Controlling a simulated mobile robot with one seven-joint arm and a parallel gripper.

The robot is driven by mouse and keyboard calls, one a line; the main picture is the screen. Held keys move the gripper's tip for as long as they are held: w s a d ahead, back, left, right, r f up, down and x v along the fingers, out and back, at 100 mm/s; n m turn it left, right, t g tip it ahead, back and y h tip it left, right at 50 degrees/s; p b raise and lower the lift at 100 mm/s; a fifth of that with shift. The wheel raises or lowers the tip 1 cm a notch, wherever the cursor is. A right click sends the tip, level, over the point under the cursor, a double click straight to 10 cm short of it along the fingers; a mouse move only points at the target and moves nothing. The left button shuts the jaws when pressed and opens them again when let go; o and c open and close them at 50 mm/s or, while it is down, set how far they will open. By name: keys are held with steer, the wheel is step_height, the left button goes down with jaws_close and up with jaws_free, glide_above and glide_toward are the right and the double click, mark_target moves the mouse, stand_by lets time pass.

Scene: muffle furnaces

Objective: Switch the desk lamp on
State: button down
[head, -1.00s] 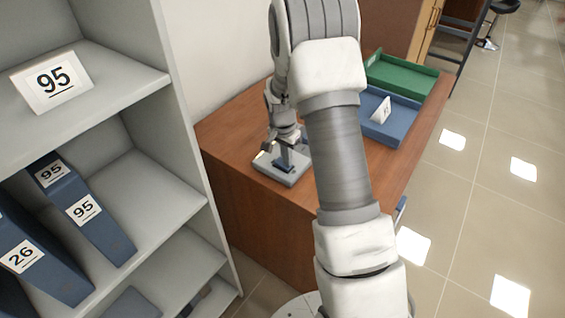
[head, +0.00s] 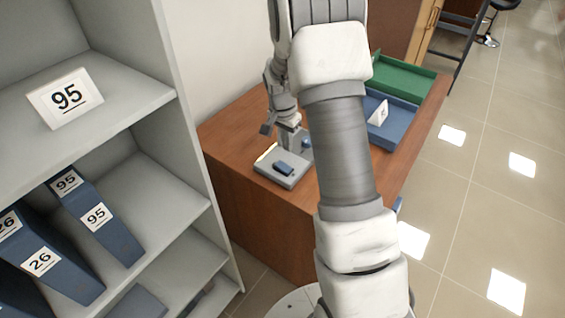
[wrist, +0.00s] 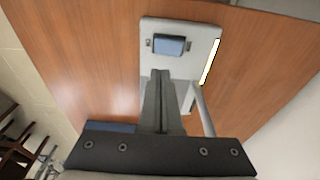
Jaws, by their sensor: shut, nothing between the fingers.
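The desk lamp's pale grey base (head: 268,177) sits on the wooden desk, with a blue rocker switch (head: 284,169) on top. In the wrist view the base (wrist: 180,30) and the switch (wrist: 169,45) lie just beyond the fingertips. A bright pale yellow strip (wrist: 209,62) runs along the base's right side, and a grey rod (wrist: 203,110) shows beside the fingers. My gripper (wrist: 161,73) is shut and empty. It is above the base, apart from the switch. In the head view my arm partly hides the lamp area.
The wooden desk (head: 235,125) has a blue tray (head: 400,117) with a white card and a green tray (head: 405,75) at its right. A grey shelf (head: 165,95) with blue binders and number cards stands left.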

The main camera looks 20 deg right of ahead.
steer(key=shift+r+p, duration=1.15)
steer(key=shift+r, duration=1)
